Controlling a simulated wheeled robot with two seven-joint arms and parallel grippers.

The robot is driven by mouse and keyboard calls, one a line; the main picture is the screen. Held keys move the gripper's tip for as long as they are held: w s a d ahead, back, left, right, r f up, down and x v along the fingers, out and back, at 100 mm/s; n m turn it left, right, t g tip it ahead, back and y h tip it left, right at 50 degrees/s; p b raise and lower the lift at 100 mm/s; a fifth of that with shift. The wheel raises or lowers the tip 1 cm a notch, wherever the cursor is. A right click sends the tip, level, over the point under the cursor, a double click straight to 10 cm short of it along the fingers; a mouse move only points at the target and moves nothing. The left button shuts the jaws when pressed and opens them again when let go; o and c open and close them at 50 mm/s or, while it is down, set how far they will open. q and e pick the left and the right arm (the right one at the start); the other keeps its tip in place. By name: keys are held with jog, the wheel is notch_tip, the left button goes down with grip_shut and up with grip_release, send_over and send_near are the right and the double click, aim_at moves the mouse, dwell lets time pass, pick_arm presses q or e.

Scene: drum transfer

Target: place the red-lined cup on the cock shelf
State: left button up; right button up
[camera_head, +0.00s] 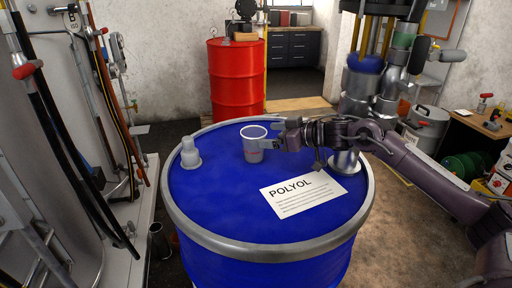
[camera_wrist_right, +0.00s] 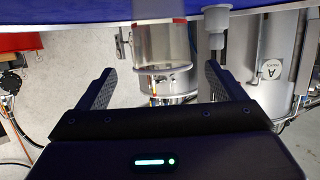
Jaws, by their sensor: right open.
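The clear cup (camera_head: 252,148) stands upright on the blue drum lid (camera_head: 225,205), with a reddish band low on its side. In the right wrist view the cup (camera_wrist_right: 160,45) appears upside down, its red band near the lid. My right gripper (camera_head: 270,135) is open at the cup's right side. In the wrist view its fingers (camera_wrist_right: 158,75) point toward the cup, one on each side; I cannot tell whether they touch it. My left gripper is out of view. Cocks with red handles (camera_head: 24,70) are on the left wall unit; I cannot make out which surface is the cock shelf.
A pale stepped fitting (camera_head: 190,153) stands on the lid left of the cup. A white POLYOL label (camera_head: 303,193) lies at the lid's right. Hoses (camera_head: 60,130) hang at the left. A red drum (camera_head: 237,80) stands behind. The lid's front left is clear.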

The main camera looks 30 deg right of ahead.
aim_at(245, 134)
jog(key=shift+w+a+r, duration=0.1)
jog(key=shift+w+a, duration=0.15)
jog(key=shift+a, duration=0.1)
jog(key=p+x, duration=0.1)
jog(key=x, duration=0.3)
jog(key=shift+p, duration=0.3)
jog(key=shift+w+a+f, duration=0.15)
jog(key=shift+w+f, duration=0.2)
jog(key=shift+w, duration=0.05)
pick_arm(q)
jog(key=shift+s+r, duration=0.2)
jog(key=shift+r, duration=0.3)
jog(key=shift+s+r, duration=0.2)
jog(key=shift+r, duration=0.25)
pick_arm(e)
jog(key=shift+s, duration=0.1)
jog(key=c, duration=1.1)
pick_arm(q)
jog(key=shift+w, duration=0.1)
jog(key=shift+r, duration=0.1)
pick_arm(e)
jog(key=shift+r, duration=0.15)
